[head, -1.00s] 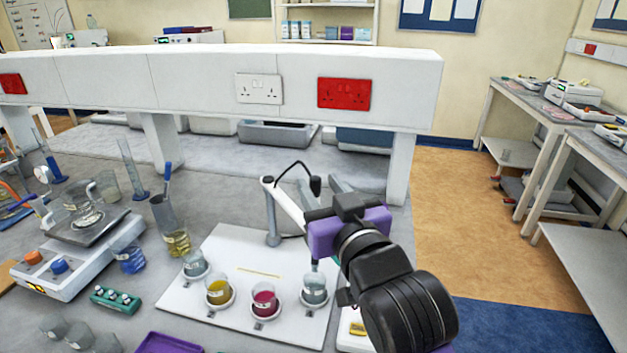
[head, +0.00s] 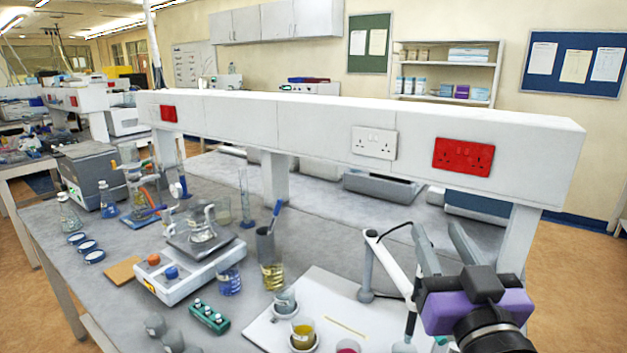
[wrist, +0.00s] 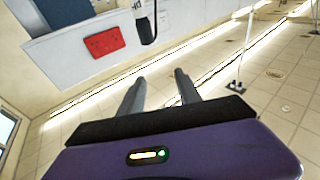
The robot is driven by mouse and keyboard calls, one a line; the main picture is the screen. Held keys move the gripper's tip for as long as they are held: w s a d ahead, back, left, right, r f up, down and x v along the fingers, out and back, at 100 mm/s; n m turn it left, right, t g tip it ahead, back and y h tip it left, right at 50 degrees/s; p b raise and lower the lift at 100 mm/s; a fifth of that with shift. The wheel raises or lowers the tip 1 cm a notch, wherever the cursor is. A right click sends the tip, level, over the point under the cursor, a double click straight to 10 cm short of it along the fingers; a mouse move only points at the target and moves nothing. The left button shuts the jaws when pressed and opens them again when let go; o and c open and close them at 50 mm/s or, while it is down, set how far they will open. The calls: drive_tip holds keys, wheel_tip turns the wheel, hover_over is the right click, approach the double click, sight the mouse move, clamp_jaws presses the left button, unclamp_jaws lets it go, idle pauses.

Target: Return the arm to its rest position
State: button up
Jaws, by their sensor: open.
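My gripper (head: 441,248) is at the lower right of the head view, raised over the right end of the bench. Its two grey fingers point up and stand apart with nothing between them. In the wrist view my gripper (wrist: 158,92) also shows two parted, empty fingers, with the ceiling and wall behind them.
A white socket beam (head: 300,118) runs behind.

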drive_tip(key=s+f+g, duration=0.2)
drive_tip(key=s+f, duration=1.2)
drive_tip(key=s, duration=0.5)
drive_tip(key=s+f+g, duration=0.3)
drive_tip(key=s+f, duration=1)
drive_tip(key=s, duration=0.5)
drive_tip(key=shift+s+d+f+y, duration=0.35)
drive_tip(key=shift+s+f+y, duration=0.05)
